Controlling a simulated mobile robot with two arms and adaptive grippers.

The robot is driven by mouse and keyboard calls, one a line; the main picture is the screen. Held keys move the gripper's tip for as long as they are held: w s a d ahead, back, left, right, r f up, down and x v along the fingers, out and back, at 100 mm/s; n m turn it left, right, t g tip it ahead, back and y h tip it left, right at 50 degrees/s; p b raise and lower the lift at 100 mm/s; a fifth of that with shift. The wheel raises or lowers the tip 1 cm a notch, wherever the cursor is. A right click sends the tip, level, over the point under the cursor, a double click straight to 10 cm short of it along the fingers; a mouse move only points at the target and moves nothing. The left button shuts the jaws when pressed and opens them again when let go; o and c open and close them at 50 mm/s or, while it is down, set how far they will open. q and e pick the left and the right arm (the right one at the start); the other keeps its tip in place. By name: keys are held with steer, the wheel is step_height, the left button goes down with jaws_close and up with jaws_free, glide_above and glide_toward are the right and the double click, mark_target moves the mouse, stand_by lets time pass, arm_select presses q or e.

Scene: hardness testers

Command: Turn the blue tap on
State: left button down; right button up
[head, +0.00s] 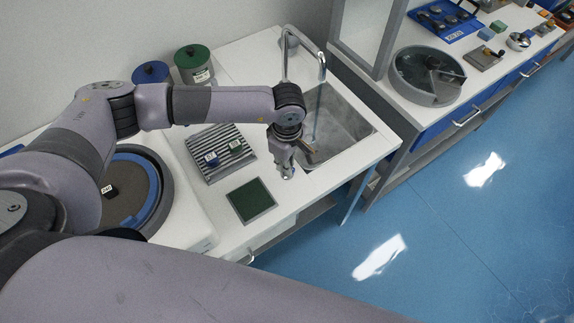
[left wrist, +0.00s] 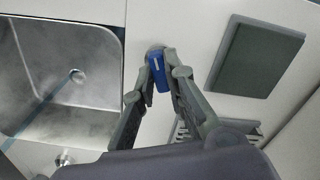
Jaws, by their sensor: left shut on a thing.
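My left gripper (head: 288,172) is at the front edge of the sink, pointing down. In the left wrist view its fingertips (left wrist: 160,78) are closed on the blue tap handle (left wrist: 158,70), a small blue piece with a pale mark on a round base. The handle is hidden in the head view. A curved metal faucet (head: 290,45) arches over the steel basin (head: 345,125). A thin bluish streak, which looks like water (head: 317,112), drops from the spout; it also shows in the left wrist view (left wrist: 45,102). My right gripper is out of view.
A green square pad (head: 251,200) lies just left of the gripper. A ribbed rack (head: 212,167) with small blue and green blocks is behind it. A small metal knob (left wrist: 63,159) stands by the basin. Blue and green canisters (head: 191,65) stand by the wall.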

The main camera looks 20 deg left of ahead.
arm_select(q)
steer(key=n+b, duration=0.2)
steer(key=n, duration=0.1)
steer(key=shift+f+n+b, duration=0.15)
steer(key=shift+n+b, duration=0.2)
steer(key=shift+n, duration=0.05)
steer(key=n+b, duration=0.2)
steer(key=n, duration=0.1)
steer(key=shift+n+b, duration=0.3)
steer(key=n+b, duration=0.2)
steer(key=n, duration=0.2)
steer(key=shift+r+n+b, duration=0.2)
steer(key=shift+n+b, duration=0.5)
steer(key=shift+n, duration=0.2)
steer(key=shift+w, duration=0.1)
steer(key=c, duration=1.6)
jaws_free()
steer(key=shift+r, duration=0.1)
step_height(320, 180, up, 12)
